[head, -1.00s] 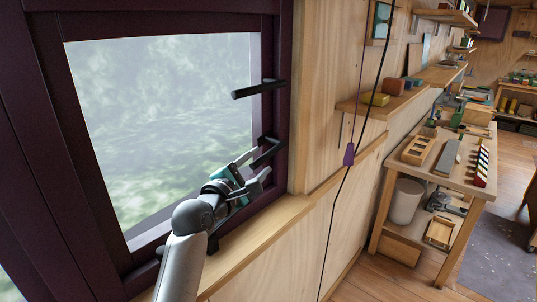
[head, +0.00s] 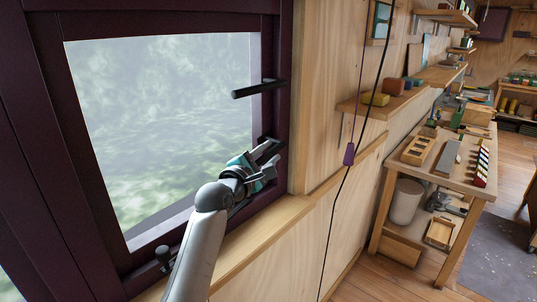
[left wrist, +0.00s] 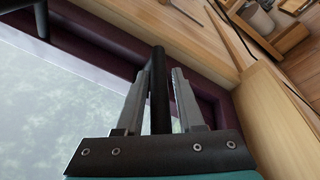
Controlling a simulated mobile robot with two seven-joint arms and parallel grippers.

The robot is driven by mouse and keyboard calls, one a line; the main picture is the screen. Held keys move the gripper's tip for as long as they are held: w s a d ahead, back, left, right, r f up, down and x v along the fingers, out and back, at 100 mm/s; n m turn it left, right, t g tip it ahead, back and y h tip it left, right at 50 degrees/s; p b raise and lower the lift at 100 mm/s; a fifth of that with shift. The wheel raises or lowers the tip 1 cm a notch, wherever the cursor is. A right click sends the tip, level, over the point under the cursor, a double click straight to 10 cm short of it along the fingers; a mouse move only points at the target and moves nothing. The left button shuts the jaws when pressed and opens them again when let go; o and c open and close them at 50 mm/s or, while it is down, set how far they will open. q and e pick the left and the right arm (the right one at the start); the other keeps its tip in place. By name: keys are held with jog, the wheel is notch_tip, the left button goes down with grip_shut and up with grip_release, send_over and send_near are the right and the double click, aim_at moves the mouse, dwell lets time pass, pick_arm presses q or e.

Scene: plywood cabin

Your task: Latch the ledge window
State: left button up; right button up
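The ledge window (head: 160,130) has a dark purple frame around a pale pane and looks closed. A black bar handle (head: 258,89) sticks out from its right side, higher up. A second, lower black bar (left wrist: 159,90) is mostly hidden by my gripper in the head view. My left gripper (head: 272,152) is at this lower bar. In the left wrist view its two fingers (left wrist: 161,85) are apart, with the bar between them and narrow gaps beside it. I cannot tell if either finger touches it. My right gripper is not in view.
A wooden ledge (head: 262,238) runs below the window. A black knob (head: 163,254) sits at the lower left of the frame. A dark cord with a purple piece (head: 349,154) hangs on the wall to the right. A workbench (head: 437,165) stands farther right.

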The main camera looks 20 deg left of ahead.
pick_arm(q)
grip_shut()
dwell(1.1)
